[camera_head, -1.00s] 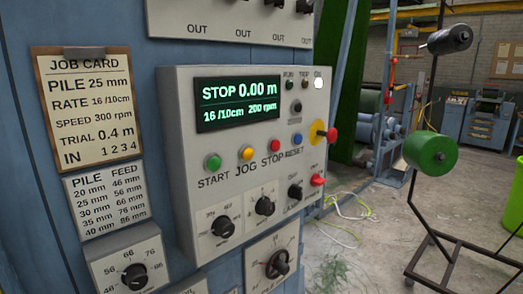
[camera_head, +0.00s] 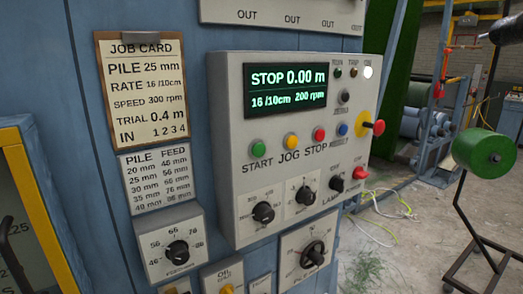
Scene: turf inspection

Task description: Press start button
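The green start button (camera_head: 258,150) is on the grey control panel (camera_head: 228,190), above the word START and left of the yellow jog button (camera_head: 291,142) and the red stop button (camera_head: 319,134). The panel display (camera_head: 286,88) reads STOP 0.00 m, 16/10cm, 200 rpm. The job card (camera_head: 142,95) left of the panel lists pile 25 mm, rate 16/10cm, speed 300 rpm, trial 0.4 m, in 1 2 3 4. A white lamp (camera_head: 368,72) is lit at the panel's top right. My gripper is not in view.
Several black knobs sit below the buttons, including a pile feed dial (camera_head: 178,252). A red knob on a yellow disc (camera_head: 378,127) sticks out at the panel's right. A yellow-framed panel (camera_head: 40,200) stands at left. A green spool (camera_head: 484,153) on a stand is at right.

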